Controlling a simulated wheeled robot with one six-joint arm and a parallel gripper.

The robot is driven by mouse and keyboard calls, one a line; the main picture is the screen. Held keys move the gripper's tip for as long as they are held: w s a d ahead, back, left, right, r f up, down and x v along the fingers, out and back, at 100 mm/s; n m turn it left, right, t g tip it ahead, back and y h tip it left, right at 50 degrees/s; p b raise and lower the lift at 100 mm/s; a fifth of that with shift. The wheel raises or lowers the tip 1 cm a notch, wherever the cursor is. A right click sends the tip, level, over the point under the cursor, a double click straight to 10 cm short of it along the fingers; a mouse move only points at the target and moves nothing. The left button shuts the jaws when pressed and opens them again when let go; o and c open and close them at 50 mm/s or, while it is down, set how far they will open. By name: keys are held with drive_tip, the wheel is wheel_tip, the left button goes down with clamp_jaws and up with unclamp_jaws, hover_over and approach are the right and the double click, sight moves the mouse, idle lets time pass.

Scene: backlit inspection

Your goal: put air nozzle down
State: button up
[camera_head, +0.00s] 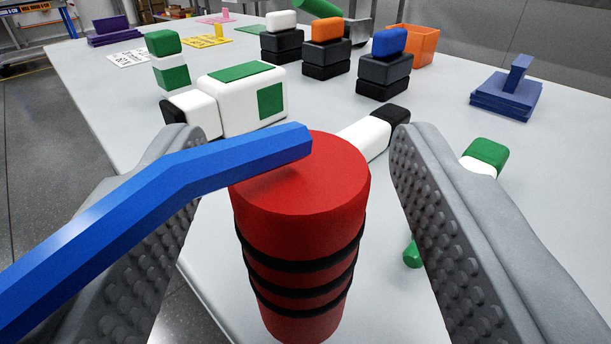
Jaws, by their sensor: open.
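What I take for the air nozzle (299,215) is a red upright cylinder with black rings, with a blue bent bar (170,190) reaching over its top from the lower left. The bar's tip overlaps the red top; I cannot tell whether the two are joined. My gripper (298,150) is open, with its grey studded fingers on either side of the red cylinder. A clear gap shows at the right finger and a narrower one at the left. The blue bar hides part of the left finger.
A pale table (340,110) lies beyond. On it stand a white-and-green block object (215,105), several dark block stacks (384,72), an orange bin (412,45) and a blue stepped piece (506,95). A green-and-white piece (484,155) is near the right finger. Bare tabletop shows between them.

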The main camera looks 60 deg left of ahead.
drive_tip(key=shift+w+a, duration=0.1)
drive_tip(key=shift+c, duration=0.2)
clamp_jaws()
drive_tip(key=shift+r, duration=0.1)
